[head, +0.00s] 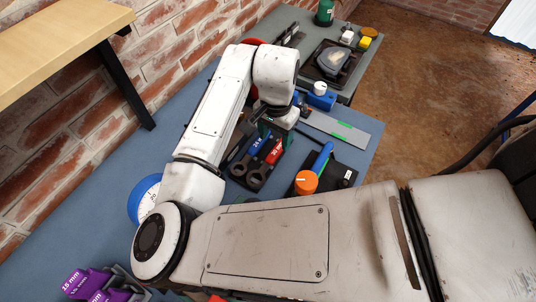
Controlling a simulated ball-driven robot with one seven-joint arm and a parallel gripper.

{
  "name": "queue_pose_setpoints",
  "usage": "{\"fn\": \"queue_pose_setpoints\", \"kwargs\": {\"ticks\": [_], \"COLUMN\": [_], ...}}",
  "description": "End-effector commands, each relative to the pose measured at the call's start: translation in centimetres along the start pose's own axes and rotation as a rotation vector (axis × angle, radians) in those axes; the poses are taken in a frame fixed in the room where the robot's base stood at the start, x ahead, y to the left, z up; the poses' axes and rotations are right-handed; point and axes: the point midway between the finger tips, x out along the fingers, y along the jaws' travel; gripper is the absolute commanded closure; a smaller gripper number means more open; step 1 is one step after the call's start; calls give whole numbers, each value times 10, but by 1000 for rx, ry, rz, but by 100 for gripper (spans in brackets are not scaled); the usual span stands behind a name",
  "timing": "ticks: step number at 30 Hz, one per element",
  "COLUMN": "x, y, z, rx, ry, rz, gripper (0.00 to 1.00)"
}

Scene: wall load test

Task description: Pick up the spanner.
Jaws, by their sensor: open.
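Two dark spanner-like tools with ring ends lie side by side in a dark holder on the blue-grey bench (205,262). One has a blue label, apparently 24 mm (257,143), and the other a red label, apparently 30 mm (273,153). I cannot tell which is the task's spanner. Purple pieces marked with sizes (88,285) show at the bottom left. My gripper (281,117) points down just beyond the labelled tools, above the bench. It is open; its fingertips are mostly hidden by my wrist, and nothing is seen held in it.
An orange knob (306,182) and blue handle (323,157) sit on a black plate at right. A grey metal strip (338,129) lies behind them. A blue-rimmed dial (146,191) is by the brick wall. A wooden shelf (55,35) overhangs at upper left.

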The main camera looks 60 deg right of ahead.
Motion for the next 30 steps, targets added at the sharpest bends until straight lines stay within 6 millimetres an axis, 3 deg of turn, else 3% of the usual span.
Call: {"fn": "queue_pose_setpoints", "kwargs": {"ticks": [3, 11, 19, 28, 30], "x": [16, 35, 72, 78, 78], "y": [0, -1, -4, -4, -4], "z": [0, 0, 0, 0, 0], "rx": [-2, -2, -2, 0, 0], "ry": [-1, -1, -1, 1, 1], "rz": [1, 0, 0, -1, -1], "gripper": [42, 42, 42, 42, 46]}}
